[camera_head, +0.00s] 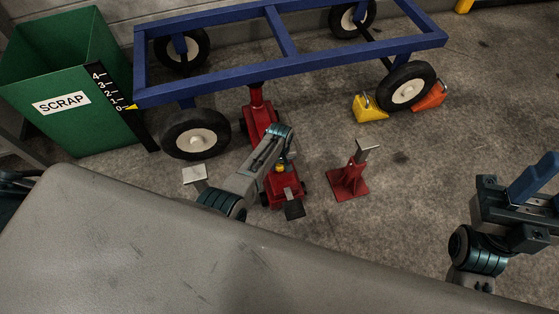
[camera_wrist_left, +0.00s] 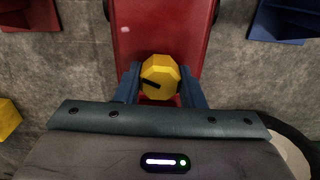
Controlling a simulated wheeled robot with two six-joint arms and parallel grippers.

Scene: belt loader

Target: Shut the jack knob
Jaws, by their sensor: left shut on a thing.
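The red floor jack (camera_head: 262,120) stands under the blue cart frame, its post reaching up to the near beam. The yellow jack knob (camera_head: 281,168) is on the jack's near end. In the left wrist view the knob (camera_wrist_left: 160,78) is faceted, with a black mark pointing left and slightly up. My left gripper (camera_head: 282,161) reaches down over the jack. Its two blue fingers (camera_wrist_left: 162,86) are shut on the knob, one on each side. My right gripper (camera_head: 535,185) is at the right edge, away from the jack; its finger gap is unclear.
The blue cart frame (camera_head: 290,67) stands on black wheels. A red stand (camera_head: 350,180) is right of the jack; a grey-topped one (camera_head: 195,174) is left. Yellow (camera_head: 370,109) and orange (camera_head: 430,97) chocks flank a wheel. A green scrap bin (camera_head: 60,75) and height scale (camera_head: 115,95) stand left.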

